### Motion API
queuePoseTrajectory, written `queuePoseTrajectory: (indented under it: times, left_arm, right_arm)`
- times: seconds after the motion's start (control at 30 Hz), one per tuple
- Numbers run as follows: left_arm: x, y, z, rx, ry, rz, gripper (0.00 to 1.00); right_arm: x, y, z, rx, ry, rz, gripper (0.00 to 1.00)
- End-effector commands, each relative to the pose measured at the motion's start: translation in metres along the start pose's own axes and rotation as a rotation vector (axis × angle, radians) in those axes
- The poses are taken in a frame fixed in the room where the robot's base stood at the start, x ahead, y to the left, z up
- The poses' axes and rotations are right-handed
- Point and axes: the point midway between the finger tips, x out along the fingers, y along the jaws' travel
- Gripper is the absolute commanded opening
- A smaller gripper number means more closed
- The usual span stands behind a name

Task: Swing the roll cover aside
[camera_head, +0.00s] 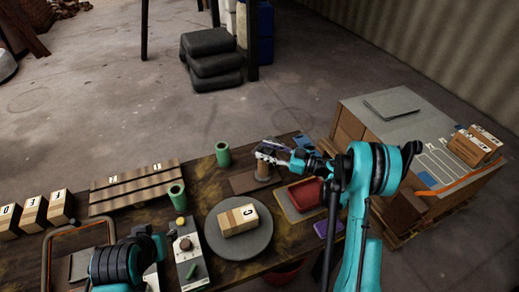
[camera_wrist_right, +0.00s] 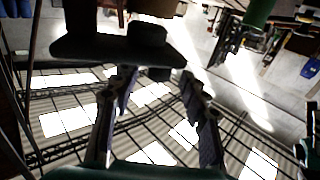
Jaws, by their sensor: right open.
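My right gripper (camera_head: 268,158) reaches in from the right over the far edge of the workbench; its fingers are apart. It is at a small brown upright cylinder (camera_head: 263,172) on a dark brown base; I cannot tell whether they touch. I cannot tell for sure which part is the roll cover. In the right wrist view the two fingers (camera_wrist_right: 155,115) are spread with nothing between their tips, and a dark, flat-edged shape (camera_wrist_right: 115,45) lies beyond them. My left arm shows at the lower left; its fingers cannot be made out.
A round grey plate (camera_head: 262,248) bears a box marked C (camera_head: 238,219). Green cylinders (camera_head: 223,154), a slatted wooden rack (camera_head: 130,197) and numbered boxes (camera_head: 34,213) stand leftward. A grey-topped cabinet (camera_head: 405,125) stands at right.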

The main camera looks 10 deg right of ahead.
Motion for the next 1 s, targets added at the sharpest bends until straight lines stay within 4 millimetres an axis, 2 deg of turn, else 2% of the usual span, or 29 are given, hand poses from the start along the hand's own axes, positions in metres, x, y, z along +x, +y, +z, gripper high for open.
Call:
queuePoseTrajectory:
  times: [0.1,0.2,0.5,0.57,0.67,0.7,1.0]
  left_arm:
    - [0.004,0.0,0.003,0.0,0.0,0.0,0.36]
    - [0.005,0.0,0.003,0.0,0.0,0.0,0.36]
    - [0.005,0.0,0.003,0.0,0.0,0.0,0.36]
    - [0.005,0.0,0.003,0.0,0.0,0.0,0.36]
    - [0.005,0.0,0.003,0.0,0.0,0.0,0.36]
    - [0.005,0.0,0.003,0.0,0.0,0.0,0.36]
    - [0.005,0.0,0.003,0.0,0.0,0.0,0.36]
  right_arm:
    - [0.016,-0.001,0.001,-0.001,0.001,-0.002,0.45]
    - [0.024,0.0,0.0,-0.001,0.001,0.0,0.45]
    - [0.027,0.0,-0.001,-0.001,0.001,0.001,0.45]
    - [0.027,0.0,-0.001,-0.001,0.001,0.001,0.31]
    - [0.027,0.0,-0.001,-0.001,0.001,0.001,0.05]
    - [0.027,0.0,-0.001,-0.001,0.001,0.001,0.0]
    - [0.028,0.0,-0.001,-0.001,0.001,0.002,0.0]
